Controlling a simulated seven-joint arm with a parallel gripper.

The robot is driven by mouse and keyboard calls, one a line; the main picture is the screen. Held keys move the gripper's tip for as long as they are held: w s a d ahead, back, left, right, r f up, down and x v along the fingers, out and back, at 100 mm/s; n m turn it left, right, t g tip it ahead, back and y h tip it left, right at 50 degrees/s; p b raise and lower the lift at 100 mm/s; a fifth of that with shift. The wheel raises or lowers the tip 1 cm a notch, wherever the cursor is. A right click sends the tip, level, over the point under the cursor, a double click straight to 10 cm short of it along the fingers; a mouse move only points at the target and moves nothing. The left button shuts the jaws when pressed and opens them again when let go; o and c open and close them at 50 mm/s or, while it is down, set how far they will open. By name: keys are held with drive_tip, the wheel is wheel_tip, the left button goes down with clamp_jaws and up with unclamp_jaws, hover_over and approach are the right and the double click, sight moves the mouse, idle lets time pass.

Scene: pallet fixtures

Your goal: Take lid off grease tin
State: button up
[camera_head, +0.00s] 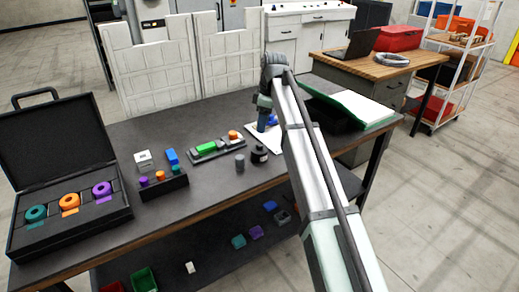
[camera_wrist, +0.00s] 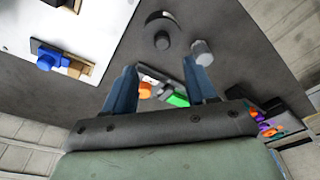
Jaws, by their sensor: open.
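A small dark round tin (camera_head: 260,154) stands on the dark workbench, right of the middle, and looks like the grease tin. In the wrist view it is a dark disc with a round grey knob (camera_wrist: 162,40) near the top edge. Whether its lid is seated cannot be told. My gripper (camera_head: 262,124) is above the bench, behind the tin and over a white board. In the wrist view my gripper (camera_wrist: 160,88) has its two blue fingers spread, with nothing held between them. The tin lies beyond the fingertips, apart from them.
A grey cylinder (camera_head: 240,162) stands close left of the tin. A grey tray (camera_head: 218,148) with a green block and an orange piece lies further left. The white board (camera_wrist: 85,12) carries a blue knobbed piece (camera_wrist: 46,61). An open black case (camera_head: 50,232) fills the bench's left end.

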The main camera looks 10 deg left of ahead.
sight(260, 144)
drive_tip(key=f, duration=0.3)
drive_tip(key=shift+a+f, duration=0.2)
drive_tip(key=shift+f, duration=0.1)
drive_tip(key=shift+s+a+f, duration=0.1)
drive_tip(key=shift+a+f, duration=0.05)
drive_tip(key=shift+f, duration=1.1)
drive_tip(key=shift+s+a+f, duration=0.1)
drive_tip(key=shift+a+f, duration=0.05)
drive_tip(key=shift+f, duration=1.05)
drive_tip(key=shift+c, duration=0.4)
clamp_jaws()
